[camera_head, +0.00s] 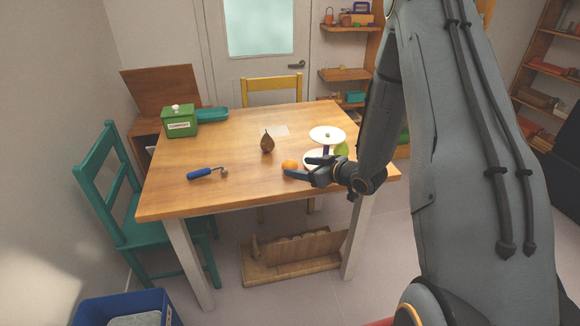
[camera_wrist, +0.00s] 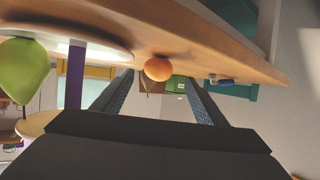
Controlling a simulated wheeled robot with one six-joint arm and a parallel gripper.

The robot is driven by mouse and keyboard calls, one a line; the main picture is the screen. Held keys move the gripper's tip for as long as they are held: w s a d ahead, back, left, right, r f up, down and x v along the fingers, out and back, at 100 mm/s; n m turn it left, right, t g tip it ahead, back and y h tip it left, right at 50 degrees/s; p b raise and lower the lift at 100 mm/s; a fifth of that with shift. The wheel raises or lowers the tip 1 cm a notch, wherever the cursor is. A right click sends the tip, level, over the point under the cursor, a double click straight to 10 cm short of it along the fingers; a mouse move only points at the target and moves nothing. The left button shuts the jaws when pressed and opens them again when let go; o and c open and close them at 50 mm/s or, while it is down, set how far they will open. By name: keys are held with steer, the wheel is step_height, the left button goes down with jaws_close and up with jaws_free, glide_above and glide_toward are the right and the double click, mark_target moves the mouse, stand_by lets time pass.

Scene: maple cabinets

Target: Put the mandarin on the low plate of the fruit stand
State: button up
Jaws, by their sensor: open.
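The orange mandarin (camera_head: 289,164) rests on the wooden table, just left of the fruit stand. In the wrist view, which looks upside down, the mandarin (camera_wrist: 158,69) shows in the gap between my fingertips. My gripper (camera_head: 300,168) is open and low over the table; I cannot tell whether it touches the fruit. The fruit stand has a white upper plate (camera_head: 327,134), a purple post (camera_wrist: 76,75) and a wider low plate (camera_head: 310,156), partly hidden by my gripper. A green pear (camera_head: 342,149) is on the low plate; it also shows in the wrist view (camera_wrist: 22,68).
A brown pear-like fruit (camera_head: 267,143) stands on the table (camera_head: 220,150) behind the mandarin. A blue-handled tool (camera_head: 201,174) lies to the left. A green box (camera_head: 180,122) is at the back left. The front middle of the table is clear.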

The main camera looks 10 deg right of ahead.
mark_target(294, 165)
steer(key=shift+p+x, duration=0.5)
steer(key=shift+x, duration=1.85)
steer(key=shift+d+r, duration=0.1)
steer(key=c, duration=1.3)
